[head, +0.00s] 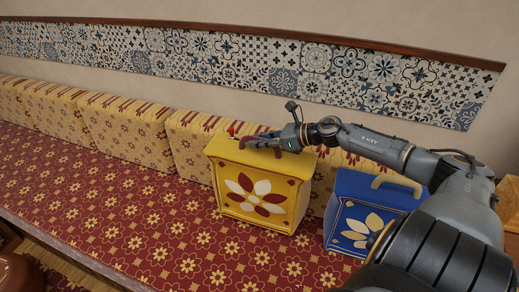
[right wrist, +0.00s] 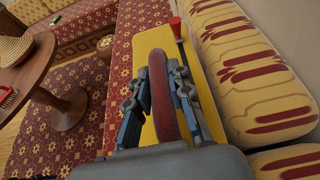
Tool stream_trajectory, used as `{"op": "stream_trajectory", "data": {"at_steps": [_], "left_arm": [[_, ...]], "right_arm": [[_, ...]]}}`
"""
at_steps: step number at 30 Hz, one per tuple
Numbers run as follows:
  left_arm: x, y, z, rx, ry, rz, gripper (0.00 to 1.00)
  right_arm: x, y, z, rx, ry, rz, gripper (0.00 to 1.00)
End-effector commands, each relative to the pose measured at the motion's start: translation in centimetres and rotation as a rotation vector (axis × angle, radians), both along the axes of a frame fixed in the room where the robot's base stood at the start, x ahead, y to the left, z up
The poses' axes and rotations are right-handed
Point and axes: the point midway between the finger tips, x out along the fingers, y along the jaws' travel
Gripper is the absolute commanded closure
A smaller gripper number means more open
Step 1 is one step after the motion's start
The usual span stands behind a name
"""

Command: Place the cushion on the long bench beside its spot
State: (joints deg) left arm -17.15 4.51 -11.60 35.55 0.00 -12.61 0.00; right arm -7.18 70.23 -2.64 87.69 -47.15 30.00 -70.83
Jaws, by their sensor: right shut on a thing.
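My right gripper (head: 278,143) is shut on the dark red handle (right wrist: 164,95) on top of a yellow box (head: 258,190). The box has a white and red flower on its front and also shows under the fingers in the right wrist view (right wrist: 153,42). It appears upright at the bench; whether its base touches the seat is unclear. A row of yellow cushions with red patterns (head: 125,128) stands along the back of the long bench (head: 150,222). A patterned cushion is close beside the box in the right wrist view (right wrist: 250,75). My left gripper is not in view.
A blue box (head: 362,212) with a flower and a pale handle stands right of the yellow box, partly hidden by my right arm. A round wooden table (right wrist: 28,68) is across from the bench. The red patterned seat left of the yellow box is clear.

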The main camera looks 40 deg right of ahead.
Motion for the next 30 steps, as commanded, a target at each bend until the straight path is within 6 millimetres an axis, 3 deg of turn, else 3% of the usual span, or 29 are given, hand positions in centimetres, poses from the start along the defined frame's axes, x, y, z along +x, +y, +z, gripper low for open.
{"op": "stream_trajectory", "data": {"at_steps": [8, 19, 20, 22, 30], "left_arm": [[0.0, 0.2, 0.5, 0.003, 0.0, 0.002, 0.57], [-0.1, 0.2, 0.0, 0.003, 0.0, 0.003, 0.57], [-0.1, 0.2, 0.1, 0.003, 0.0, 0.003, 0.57], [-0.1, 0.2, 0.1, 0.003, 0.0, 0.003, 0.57], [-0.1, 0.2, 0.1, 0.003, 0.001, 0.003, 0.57]], "right_arm": [[0.3, -0.1, -2.9, 0.005, -0.003, -0.002, 1.0], [0.3, -0.1, -3.6, 0.001, -0.003, 0.0, 1.0], [0.2, -0.1, -3.6, 0.0, 0.0, 0.001, 0.74], [0.2, -0.1, -3.6, 0.001, 0.001, 0.001, 0.6], [0.2, -0.1, -3.6, 0.001, 0.001, 0.001, 0.57]]}}
